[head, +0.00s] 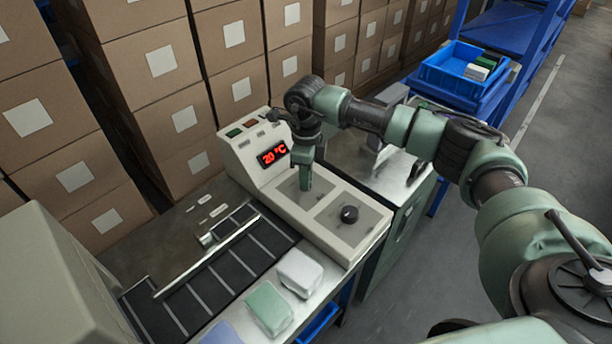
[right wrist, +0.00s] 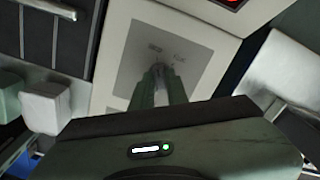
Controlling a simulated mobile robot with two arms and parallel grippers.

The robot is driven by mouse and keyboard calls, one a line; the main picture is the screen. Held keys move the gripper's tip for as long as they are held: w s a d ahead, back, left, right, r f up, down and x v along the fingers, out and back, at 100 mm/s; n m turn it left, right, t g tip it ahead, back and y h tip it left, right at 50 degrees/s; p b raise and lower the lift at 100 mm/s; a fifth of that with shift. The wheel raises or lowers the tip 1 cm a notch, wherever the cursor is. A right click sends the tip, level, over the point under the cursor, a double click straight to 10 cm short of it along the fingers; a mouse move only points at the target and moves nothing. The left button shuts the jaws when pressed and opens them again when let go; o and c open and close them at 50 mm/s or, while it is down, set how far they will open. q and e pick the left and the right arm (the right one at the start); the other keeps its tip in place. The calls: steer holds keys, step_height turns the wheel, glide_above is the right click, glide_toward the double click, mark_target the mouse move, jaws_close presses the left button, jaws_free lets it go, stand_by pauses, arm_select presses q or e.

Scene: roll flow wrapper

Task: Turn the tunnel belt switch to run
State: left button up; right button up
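The pale control console (head: 326,240) has a red display reading 20 °C (head: 272,154) and two grey switch panels. The nearer panel carries a round black knob (head: 349,214) in plain view. My right gripper (head: 305,186) points down onto the other panel (head: 287,196), its fingertips at the panel's middle. In the right wrist view, the green fingers (right wrist: 160,82) come close together over this grey panel (right wrist: 135,55), with small unreadable labels beyond the tips. A switch there is mostly hidden by the fingers; I cannot tell whether they grip it. My left gripper is out of view.
A dark segmented conveyor (head: 235,268) runs beside the console. White (head: 300,270) and green (head: 269,308) packs lie near the console's front. A blue bin (head: 463,72) stands on a shelf behind my right arm. Stacked cartons (head: 150,60) close off the back.

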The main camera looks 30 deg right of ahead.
jaws_close()
steer(key=shift+m, duration=0.3)
steer(key=m+b, duration=0.1)
steer(key=m, duration=0.3)
steer(key=shift+m, duration=0.4)
steer(key=m, duration=0.3)
steer(key=shift+m, duration=1.7)
